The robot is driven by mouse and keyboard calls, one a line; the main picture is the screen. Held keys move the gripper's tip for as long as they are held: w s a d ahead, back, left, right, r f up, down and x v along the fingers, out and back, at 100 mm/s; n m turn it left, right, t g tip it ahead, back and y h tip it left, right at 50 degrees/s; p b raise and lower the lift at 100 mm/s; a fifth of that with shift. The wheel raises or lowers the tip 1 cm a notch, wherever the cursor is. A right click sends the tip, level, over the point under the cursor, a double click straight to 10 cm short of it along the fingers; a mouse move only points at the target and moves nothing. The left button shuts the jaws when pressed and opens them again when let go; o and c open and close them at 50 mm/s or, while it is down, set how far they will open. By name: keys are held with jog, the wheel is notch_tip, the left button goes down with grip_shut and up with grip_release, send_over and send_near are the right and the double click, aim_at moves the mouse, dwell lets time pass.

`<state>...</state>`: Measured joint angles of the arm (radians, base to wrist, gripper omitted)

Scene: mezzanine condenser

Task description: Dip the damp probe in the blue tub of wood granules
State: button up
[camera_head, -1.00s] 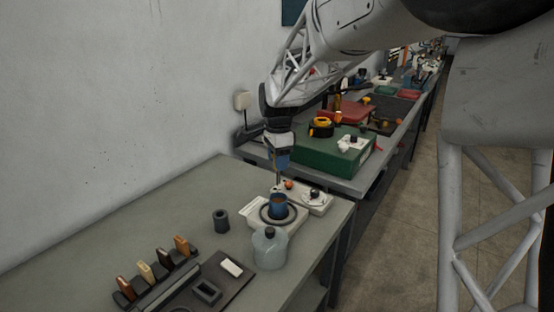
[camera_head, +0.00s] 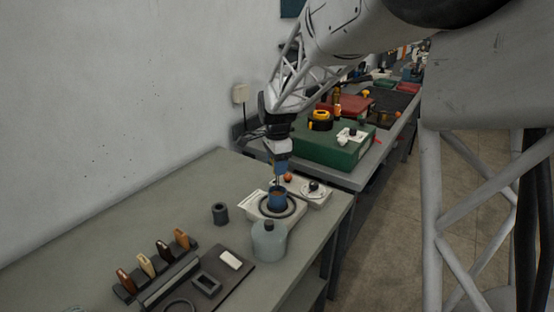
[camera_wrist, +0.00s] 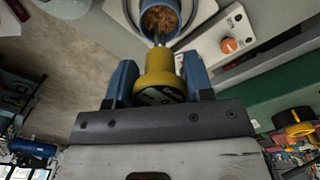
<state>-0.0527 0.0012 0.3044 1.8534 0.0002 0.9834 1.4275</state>
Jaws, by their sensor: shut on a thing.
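The blue tub (camera_head: 277,202) of brown wood granules (camera_wrist: 160,21) stands upright inside a dark ring on a white device (camera_head: 264,209). It also shows, partly cut off, at the top of the wrist view (camera_wrist: 147,5). My gripper (camera_head: 280,168) is directly above the tub, pointing down. In the wrist view its blue fingers (camera_wrist: 160,80) are shut on the yellow handle of the probe (camera_wrist: 160,70). The probe's thin metal shaft reaches down to the tub's mouth. I cannot tell whether its tip is in the granules.
A translucent bottle (camera_head: 269,241) stands close in front of the tub. A dark hollow cylinder (camera_head: 220,213) is to its left. A rack of colored handles (camera_head: 156,265) and a dark tray (camera_head: 222,278) are nearer. A green case (camera_head: 333,148) lies behind on another bench.

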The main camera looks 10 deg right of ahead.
aim_at(277, 188)
jog(key=shift+f, duration=2.65)
jog(key=shift+r, duration=0.1)
dwell(1.8)
jog(key=shift+r, duration=3.75)
